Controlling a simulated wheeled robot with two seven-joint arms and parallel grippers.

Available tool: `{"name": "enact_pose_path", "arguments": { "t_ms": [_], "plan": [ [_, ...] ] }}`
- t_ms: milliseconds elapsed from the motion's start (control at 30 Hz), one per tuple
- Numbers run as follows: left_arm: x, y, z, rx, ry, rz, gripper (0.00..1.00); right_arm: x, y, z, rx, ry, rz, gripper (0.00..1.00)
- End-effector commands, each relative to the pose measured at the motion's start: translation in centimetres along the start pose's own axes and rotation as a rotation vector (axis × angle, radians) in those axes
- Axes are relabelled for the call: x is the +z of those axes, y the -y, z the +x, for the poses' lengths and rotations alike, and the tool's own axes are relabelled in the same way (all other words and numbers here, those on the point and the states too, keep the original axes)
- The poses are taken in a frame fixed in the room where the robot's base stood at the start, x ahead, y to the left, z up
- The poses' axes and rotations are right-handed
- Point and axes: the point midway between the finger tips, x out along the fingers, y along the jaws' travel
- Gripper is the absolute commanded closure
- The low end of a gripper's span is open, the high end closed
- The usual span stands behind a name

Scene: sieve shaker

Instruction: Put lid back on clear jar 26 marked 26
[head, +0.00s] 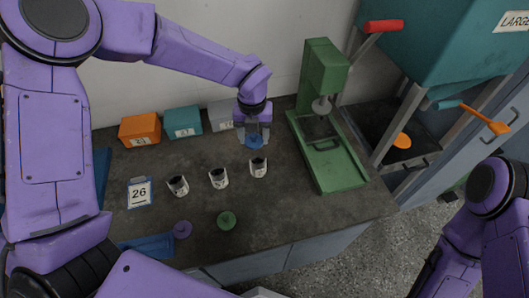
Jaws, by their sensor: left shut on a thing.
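My left gripper (253,139) points down behind the right-hand jar and is shut on a blue lid (254,143), seen between its fingers. Whether the lid touches the bench is unclear. Three small open jars with dark contents and white labels stand in a row: a left jar (178,186), a middle jar (219,178) and a right jar (258,167). Their label numbers are too small to read. A card marked 26 (139,193) is left of the jars. A purple lid (183,229) and a green lid (227,221) lie in front. My right gripper is out of view.
Orange (140,129), teal (183,121) and grey (221,115) bins line the wall. A green press (335,160) stands right of the jars, beside a large teal machine (440,50). A blue tray (147,248) lies at the front left. Bench right of the green lid is clear.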

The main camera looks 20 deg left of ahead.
Motion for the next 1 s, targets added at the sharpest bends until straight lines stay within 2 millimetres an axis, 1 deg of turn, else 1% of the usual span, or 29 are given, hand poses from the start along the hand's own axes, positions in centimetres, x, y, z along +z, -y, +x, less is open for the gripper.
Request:
{"name": "enact_pose_path", "arguments": {
  "t_ms": [100, 267, 733, 833, 1000],
  "plan": [
    [0.5, 0.6, 0.1, -0.001, -0.001, 0.035, 0.71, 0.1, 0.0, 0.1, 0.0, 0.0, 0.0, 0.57],
    [0.4, 0.6, 0.9, 0.0, -0.001, 0.043, 0.71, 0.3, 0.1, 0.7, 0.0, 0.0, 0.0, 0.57],
    [0.3, 0.6, 6.0, -0.002, -0.003, 0.042, 0.71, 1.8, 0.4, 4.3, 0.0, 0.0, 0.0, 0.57],
    [0.4, 0.6, 6.4, -0.002, -0.002, 0.041, 0.71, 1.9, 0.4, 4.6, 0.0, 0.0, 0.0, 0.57],
    [0.4, 0.6, 6.3, -0.002, -0.002, 0.041, 0.71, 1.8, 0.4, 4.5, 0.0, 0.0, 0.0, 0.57]
  ]
}}
